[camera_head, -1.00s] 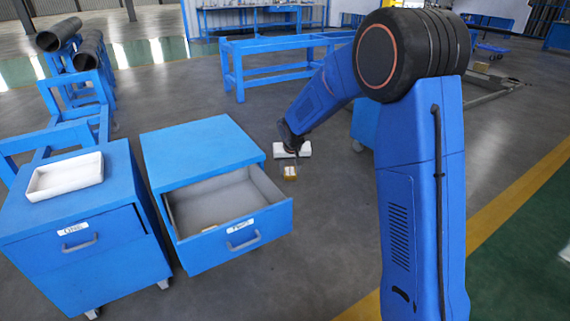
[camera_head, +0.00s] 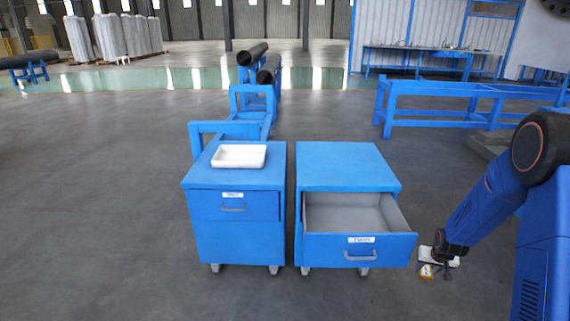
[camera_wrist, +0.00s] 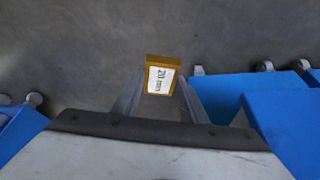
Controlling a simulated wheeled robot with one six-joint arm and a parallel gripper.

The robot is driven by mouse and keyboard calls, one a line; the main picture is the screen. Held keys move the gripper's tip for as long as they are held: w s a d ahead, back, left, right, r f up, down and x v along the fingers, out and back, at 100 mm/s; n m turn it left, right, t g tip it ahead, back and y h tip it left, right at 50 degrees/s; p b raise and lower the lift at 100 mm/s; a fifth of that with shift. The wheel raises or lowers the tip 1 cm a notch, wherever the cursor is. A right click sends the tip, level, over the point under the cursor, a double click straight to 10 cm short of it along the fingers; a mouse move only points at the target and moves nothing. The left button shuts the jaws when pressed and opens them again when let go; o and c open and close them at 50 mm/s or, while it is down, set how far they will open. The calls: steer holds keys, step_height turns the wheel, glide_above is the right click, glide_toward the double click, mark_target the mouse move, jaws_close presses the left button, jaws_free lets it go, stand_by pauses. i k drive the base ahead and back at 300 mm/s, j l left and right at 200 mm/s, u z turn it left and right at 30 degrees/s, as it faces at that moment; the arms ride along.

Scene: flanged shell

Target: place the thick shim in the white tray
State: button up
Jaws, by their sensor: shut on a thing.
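The white tray (camera_head: 238,164) sits on top of the left blue cabinet and looks empty. My gripper (camera_head: 430,267) is at the right of the head view, low and beside the open drawer, well apart from the tray. It is shut on a yellow-brown block (camera_head: 427,271) with a white label. In the wrist view the block (camera_wrist: 160,75) sits between the fingertips, and its label seems to read "20 mm". The tray is not seen in the wrist view.
The left cabinet (camera_head: 235,237) has a closed drawer. The right cabinet (camera_head: 345,165) has its drawer, labelled TWO (camera_head: 360,248), pulled out and empty. A blue stand with dark pipes (camera_head: 255,60) is behind them. The floor in front and to the left is clear.

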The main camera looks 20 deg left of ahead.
mark_target(240, 159)
steer(key=k+j, duration=0.15)
steer(key=j, duration=0.2)
steer(key=k+j, duration=0.15)
steer(key=j, duration=0.15)
steer(key=k+j, duration=0.1)
steer(key=j, duration=0.25)
steer(key=k+j, duration=0.15)
steer(key=j, duration=0.15)
steer(key=k+j, duration=0.15)
steer(key=j, duration=0.2)
steer(key=i+j+u, duration=0.25)
steer(key=k+j, duration=0.05)
